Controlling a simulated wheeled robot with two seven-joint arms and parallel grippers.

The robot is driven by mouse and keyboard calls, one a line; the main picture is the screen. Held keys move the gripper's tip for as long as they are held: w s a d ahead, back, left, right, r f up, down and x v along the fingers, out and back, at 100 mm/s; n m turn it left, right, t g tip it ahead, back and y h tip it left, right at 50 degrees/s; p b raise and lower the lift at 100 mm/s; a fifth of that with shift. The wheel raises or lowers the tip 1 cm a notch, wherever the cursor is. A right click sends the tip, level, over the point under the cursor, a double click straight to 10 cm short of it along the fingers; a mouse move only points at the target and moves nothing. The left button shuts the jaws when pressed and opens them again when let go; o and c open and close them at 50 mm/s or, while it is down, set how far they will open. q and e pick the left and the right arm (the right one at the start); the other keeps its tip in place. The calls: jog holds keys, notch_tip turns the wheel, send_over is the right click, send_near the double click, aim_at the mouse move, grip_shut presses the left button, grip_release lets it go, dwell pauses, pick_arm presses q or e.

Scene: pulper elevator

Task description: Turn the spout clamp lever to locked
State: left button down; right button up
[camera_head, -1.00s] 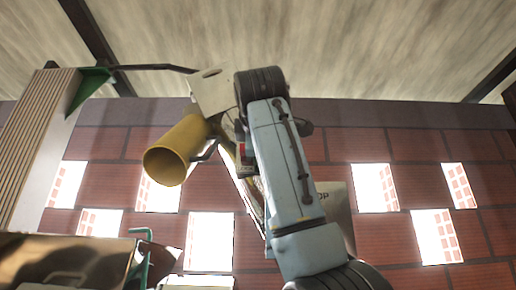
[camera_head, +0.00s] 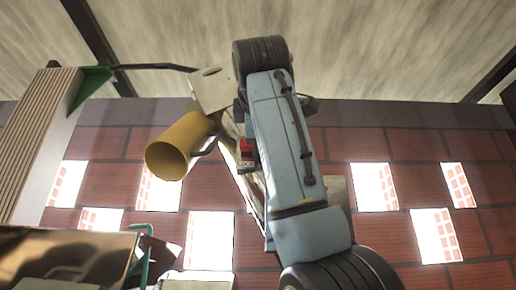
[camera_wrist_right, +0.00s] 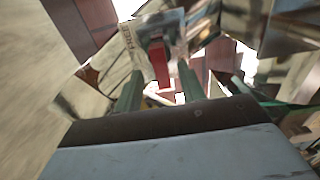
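The red spout clamp lever (camera_head: 246,148) shows as a small patch left of my right arm in the head view. In the right wrist view the red lever (camera_wrist_right: 158,65) hangs from a pale plate with lettering that seems to read FREE (camera_wrist_right: 129,42). My right gripper (camera_wrist_right: 160,90) has its two green fingers apart, one on each side of the lever, with gaps visible; I cannot tell how deep the lever lies between them. In the head view my arm hides that gripper. The yellow spout (camera_head: 178,150) sticks out to the left of the lever. My left gripper is not in view.
A pale metal plate (camera_head: 211,90) sits above the spout, with a dark rod running left to a green bracket (camera_head: 91,85). A slatted wooden column (camera_head: 38,140) stands at left. A shiny metal box (camera_head: 65,255) is at lower left. A brick wall is behind.

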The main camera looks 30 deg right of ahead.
jog(key=b+v, duration=0.2)
jog(key=v, duration=0.6)
jog(key=shift+s+a, duration=0.15)
jog(key=shift+s, duration=0.2)
